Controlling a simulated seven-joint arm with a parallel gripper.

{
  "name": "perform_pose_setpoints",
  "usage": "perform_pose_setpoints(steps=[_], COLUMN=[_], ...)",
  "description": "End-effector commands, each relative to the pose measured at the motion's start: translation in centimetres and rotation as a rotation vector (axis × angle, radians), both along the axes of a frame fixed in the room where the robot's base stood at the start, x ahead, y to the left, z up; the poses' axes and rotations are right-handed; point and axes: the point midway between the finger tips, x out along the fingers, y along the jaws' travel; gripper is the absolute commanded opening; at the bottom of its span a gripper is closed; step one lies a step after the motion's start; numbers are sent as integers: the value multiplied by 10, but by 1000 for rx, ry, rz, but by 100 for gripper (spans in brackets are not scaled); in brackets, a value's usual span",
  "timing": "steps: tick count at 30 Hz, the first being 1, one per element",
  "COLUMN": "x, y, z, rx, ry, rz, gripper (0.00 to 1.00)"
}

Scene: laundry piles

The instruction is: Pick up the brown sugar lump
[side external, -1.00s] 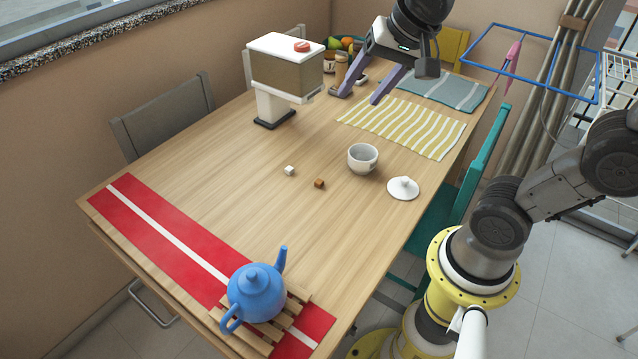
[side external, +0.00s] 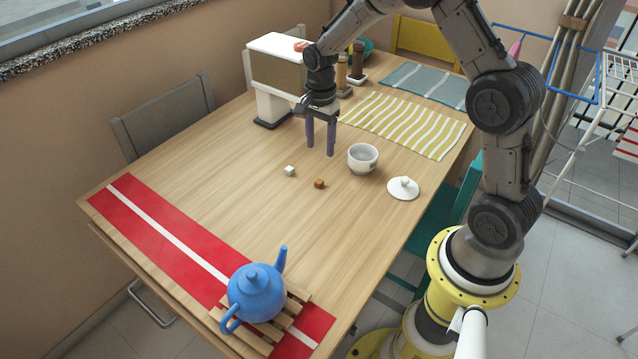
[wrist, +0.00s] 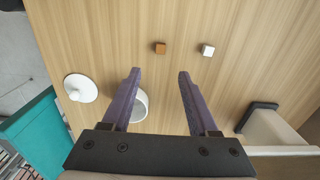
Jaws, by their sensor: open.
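The brown sugar lump (side external: 319,184) is a small cube on the bare wooden table, with a white sugar lump (side external: 290,171) to its left. In the wrist view the brown lump (wrist: 160,48) lies ahead of the fingertips, roughly between their lines, and the white lump (wrist: 208,50) is to its right. My gripper (side external: 320,153) points down behind the lumps in the side view. It also shows in the wrist view (wrist: 160,74), its two purple fingers apart and nothing between the tips. A white bowl (side external: 362,159) stands just right of the gripper, partly hidden by a finger in the wrist view.
A white lid (side external: 403,188) lies right of the bowl. A white-topped dispenser (side external: 270,100) stands behind left. A blue teapot (side external: 256,293) sits on a wooden trivet over a red runner (side external: 160,225) in front. Table around the lumps is clear.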

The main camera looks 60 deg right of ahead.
Motion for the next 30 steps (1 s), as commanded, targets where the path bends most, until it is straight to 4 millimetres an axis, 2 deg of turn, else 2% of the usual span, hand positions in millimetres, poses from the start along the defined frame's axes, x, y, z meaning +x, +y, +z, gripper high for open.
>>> perform_pose_setpoints(steps=[3, 9, 17, 25, 30], x=[-2, -1, -1, 0, 1], y=[1, 1, 2, 4, 4], z=[-26, -56, -74, -110, -116], rx=[2, 1, 1, 1, 0], ry=[7, 4, 3, 3, 1], rz=[1, 2, 2, 2, 2], gripper=[60, 60, 60, 60, 60])
